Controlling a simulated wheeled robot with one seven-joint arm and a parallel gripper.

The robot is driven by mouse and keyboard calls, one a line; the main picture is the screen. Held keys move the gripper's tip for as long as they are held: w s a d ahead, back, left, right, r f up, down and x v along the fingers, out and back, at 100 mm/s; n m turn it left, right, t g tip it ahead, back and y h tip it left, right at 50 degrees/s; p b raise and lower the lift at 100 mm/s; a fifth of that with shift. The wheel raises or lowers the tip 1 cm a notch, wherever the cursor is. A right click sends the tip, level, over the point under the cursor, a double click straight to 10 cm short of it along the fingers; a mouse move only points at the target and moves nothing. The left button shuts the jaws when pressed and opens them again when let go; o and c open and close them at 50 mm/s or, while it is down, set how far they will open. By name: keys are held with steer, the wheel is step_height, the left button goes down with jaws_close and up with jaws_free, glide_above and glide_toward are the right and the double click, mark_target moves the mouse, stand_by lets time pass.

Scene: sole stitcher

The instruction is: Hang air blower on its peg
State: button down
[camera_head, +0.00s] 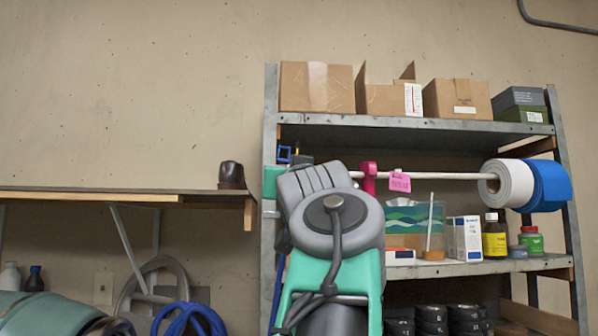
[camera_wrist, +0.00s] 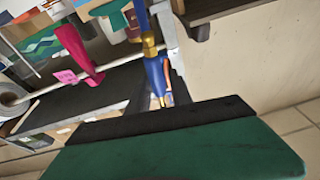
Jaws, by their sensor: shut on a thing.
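My gripper (camera_wrist: 160,122) shows in the wrist view as a broad green part with a black edge across the bottom. A blue tool with a brass collar, which looks like the air blower (camera_wrist: 155,68), is just past that edge; the grip itself is hidden. In the head view my wrist covers most of the grip. A green part of my gripper (camera_head: 272,182) shows beside the shelf's left post, with a small blue piece (camera_head: 284,154) of what looks like the blower above it. I cannot make out the peg.
The metal shelf (camera_head: 400,124) holds cardboard boxes (camera_head: 316,87) on top. A rod (camera_head: 440,176) carries rolls (camera_head: 515,185), a pink clamp (camera_head: 369,178) and a tag. The wall shelf (camera_head: 120,193) at left holds a dark object (camera_head: 231,175). Blue hose (camera_head: 188,318) lies below.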

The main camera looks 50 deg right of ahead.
steer(key=w+d+p, duration=0.1)
steer(key=w+d, duration=0.3)
steer(key=d, duration=0.2)
steer(key=shift+d+r+g+h+p, duration=0.15)
steer(key=shift+r+g+h+p, duration=0.15)
steer(key=shift+h+p, duration=0.1)
steer(key=shift+w, duration=0.1)
stand_by(0.3)
steer(key=shift+d, duration=0.1)
steer(key=shift+w+d+r+n+p, duration=0.1)
steer(key=shift+w+d+n+p, duration=0.15)
steer(key=shift+d+n, duration=0.15)
steer(key=shift+w+d+n+p, duration=0.15)
steer(key=shift+d+n+p, duration=0.15)
steer(key=shift+d, duration=0.15)
steer(key=shift+w+d+p, duration=0.4)
steer(key=shift+w+d, duration=0.2)
steer(key=shift+d, duration=0.05)
stand_by(1.0)
steer(key=shift+w+d, duration=0.4)
steer(key=shift+d, duration=0.05)
stand_by(0.5)
steer(key=shift+f, duration=0.5)
